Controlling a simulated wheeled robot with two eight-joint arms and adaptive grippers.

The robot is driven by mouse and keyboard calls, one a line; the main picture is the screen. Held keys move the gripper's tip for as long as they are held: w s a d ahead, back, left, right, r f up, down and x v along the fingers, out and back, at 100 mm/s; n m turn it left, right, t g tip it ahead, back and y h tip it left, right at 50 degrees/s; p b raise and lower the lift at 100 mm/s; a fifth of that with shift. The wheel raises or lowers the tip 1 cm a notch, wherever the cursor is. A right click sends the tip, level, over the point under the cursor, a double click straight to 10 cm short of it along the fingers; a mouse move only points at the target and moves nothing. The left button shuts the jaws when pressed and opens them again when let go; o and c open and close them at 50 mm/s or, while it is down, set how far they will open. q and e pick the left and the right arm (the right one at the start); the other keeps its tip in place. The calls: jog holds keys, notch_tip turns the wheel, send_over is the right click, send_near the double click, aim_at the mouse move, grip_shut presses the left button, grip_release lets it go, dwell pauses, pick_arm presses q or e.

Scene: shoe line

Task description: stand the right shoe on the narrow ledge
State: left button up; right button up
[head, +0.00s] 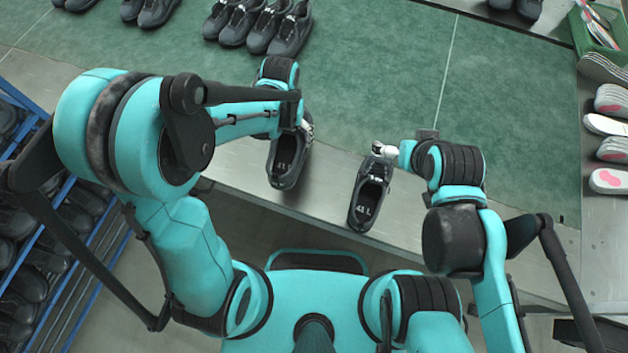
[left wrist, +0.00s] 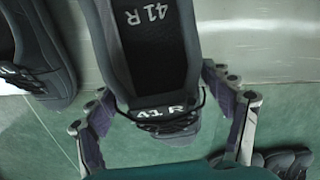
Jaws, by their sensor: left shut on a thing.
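The right shoe (head: 288,165) is dark grey and marked 41 R; it also fills the middle of the left wrist view (left wrist: 155,50). My left gripper (head: 303,128) is shut on it, with a finger on each side of the shoe in the left wrist view (left wrist: 160,100). The shoe's heel points toward me, over the narrow ledge (head: 236,162), a bare metal strip along the table's front. I cannot tell whether its sole touches the ledge. The left shoe (head: 368,198), marked 41 L, is on the ledge to the right. My right gripper (head: 384,150) is at its far end; its fingers are unclear.
The green mat (head: 510,130) lies behind the ledge and is mostly clear. Several dark shoes (head: 262,27) stand at its back. Pale insoles (head: 608,125) lie at the right, by a green crate (head: 597,30). A blue shoe rack (head: 75,235) is at the left.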

pick_arm(q)
jog(key=s+d+m, duration=0.2)
jog(key=s+d, duration=0.2)
jog(key=d, duration=0.5)
jog(key=shift+w+d+f+b, duration=0.1)
jog(key=shift+f+b, duration=1)
jog(key=shift+f, duration=1.4)
jog(key=shift+w+f+b, duration=0.1)
jog(key=shift+f+b, duration=0.95)
jog(key=shift+f, duration=1.45)
jog(key=shift+r, duration=0.1)
pick_arm(e)
jog(key=f, duration=0.2)
jog(key=w+f, duration=0.1)
jog(key=f, duration=0.1)
jog(key=shift+a+f, duration=0.2)
jog(key=shift+f, duration=0.05)
pick_arm(q)
jog(key=shift+s, duration=0.1)
jog(key=o, duration=1.5)
pick_arm(e)
jog(key=shift+f, duration=0.15)
